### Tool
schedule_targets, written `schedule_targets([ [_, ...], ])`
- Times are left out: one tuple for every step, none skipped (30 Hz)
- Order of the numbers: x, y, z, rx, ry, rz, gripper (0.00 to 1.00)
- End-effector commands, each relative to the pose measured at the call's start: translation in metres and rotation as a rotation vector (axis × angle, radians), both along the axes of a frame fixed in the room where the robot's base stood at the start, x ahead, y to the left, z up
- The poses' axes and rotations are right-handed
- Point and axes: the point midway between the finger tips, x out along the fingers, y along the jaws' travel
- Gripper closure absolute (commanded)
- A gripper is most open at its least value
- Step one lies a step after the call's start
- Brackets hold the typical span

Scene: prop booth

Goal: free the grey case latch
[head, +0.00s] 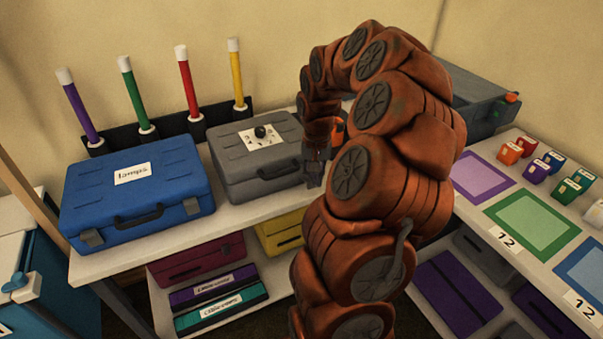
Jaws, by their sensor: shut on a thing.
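The grey case (237,166) lies closed on the upper shelf, with a dark handle (278,171) on its front. A card with numbers and a round black knob (260,132) are on its lid. My arm reaches in from the right, and my gripper (315,177) is at the case's front right corner, shut on the grey case latch there. The jaws are small in view and cover the latch, so its exact position is hidden.
A blue case (138,190) labelled "lamps" stands left of the grey one. Purple, green, red and yellow tubes (187,80) stand upright behind. A side table at right holds coloured mats (527,222) and small blocks (553,160). Cases and boxes fill the lower shelf.

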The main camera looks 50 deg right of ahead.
Motion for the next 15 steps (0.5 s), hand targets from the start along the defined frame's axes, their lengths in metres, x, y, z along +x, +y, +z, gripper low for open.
schedule_targets([
  [-0.002, -0.002, -0.001, 0.001, -0.002, -0.003, 1.0],
  [-0.003, -0.001, 0.001, -0.001, -0.002, -0.003, 1.0],
  [-0.004, 0.003, 0.003, -0.004, -0.001, -0.001, 1.0],
  [-0.005, 0.006, 0.005, -0.007, -0.001, 0.0, 1.0],
  [-0.005, 0.01, 0.007, -0.011, -0.001, 0.001, 1.0],
  [-0.005, 0.014, 0.009, -0.014, -0.002, 0.002, 1.0],
  [-0.005, 0.017, 0.01, -0.018, -0.002, 0.002, 1.0],
  [-0.005, 0.019, 0.011, -0.021, -0.002, 0.002, 1.0],
  [-0.005, 0.021, 0.012, -0.024, -0.002, 0.003, 1.0],
  [-0.005, 0.021, 0.012, -0.025, -0.002, 0.004, 1.0],
  [-0.005, 0.02, 0.012, -0.025, -0.002, 0.004, 1.0],
  [-0.005, 0.018, 0.012, -0.022, -0.002, 0.004, 1.0],
  [-0.005, 0.016, 0.011, -0.019, -0.002, 0.003, 1.0],
  [-0.005, 0.014, 0.011, -0.016, -0.001, 0.004, 1.0],
  [-0.005, 0.012, 0.011, -0.014, -0.002, 0.004, 1.0],
])
